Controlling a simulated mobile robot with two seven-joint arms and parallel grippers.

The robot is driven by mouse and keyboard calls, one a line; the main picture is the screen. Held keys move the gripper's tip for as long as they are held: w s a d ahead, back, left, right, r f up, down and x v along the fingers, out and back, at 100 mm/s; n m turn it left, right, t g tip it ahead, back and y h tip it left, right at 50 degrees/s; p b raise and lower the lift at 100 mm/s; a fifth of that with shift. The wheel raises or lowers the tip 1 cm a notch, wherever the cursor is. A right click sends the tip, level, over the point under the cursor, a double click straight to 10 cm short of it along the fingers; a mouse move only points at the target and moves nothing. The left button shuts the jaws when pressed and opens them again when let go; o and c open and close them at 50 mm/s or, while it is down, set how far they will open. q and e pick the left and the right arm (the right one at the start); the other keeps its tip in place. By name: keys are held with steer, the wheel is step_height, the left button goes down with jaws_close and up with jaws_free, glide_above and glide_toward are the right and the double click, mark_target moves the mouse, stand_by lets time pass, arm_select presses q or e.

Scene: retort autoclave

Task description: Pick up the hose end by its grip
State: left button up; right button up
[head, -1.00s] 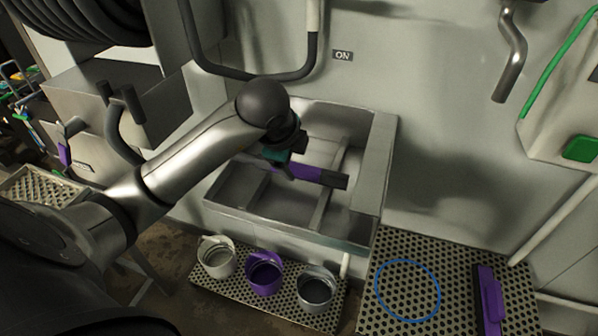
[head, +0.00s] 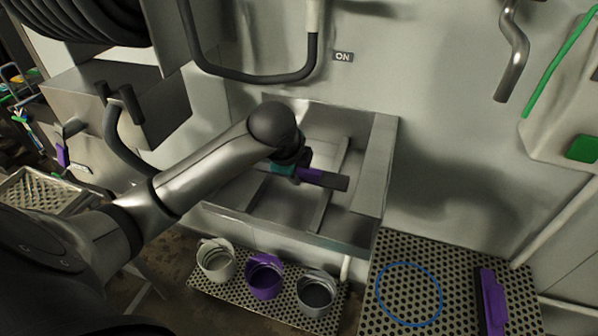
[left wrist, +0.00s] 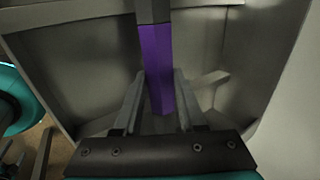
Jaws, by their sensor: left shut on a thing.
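The hose end has a purple grip (head: 315,176) and a dark tip (head: 338,183), and it lies across the grey sink with its tip to the right. In the left wrist view the purple grip (left wrist: 154,60) runs between the two fingers, with its dark part at the top edge. My left gripper (head: 298,172) is shut on the grip; its fingers (left wrist: 158,98) stand on either side in the left wrist view. My left wrist hides the rest of the hose end in the head view. My right gripper is not in view.
The sink (head: 385,165) has a raised rim and bars inside. Three buckets, including a purple one (head: 264,277), stand on a perforated shelf in front. A perforated platform (head: 390,252) at right carries a blue ring and a purple tool (head: 491,303). A dark hose loop hangs above.

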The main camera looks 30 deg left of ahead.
arm_select(q)
jaws_close()
steer(key=shift+r, duration=0.1)
stand_by(0.4)
step_height(320, 180, up, 25)
steer(key=p, duration=0.8)
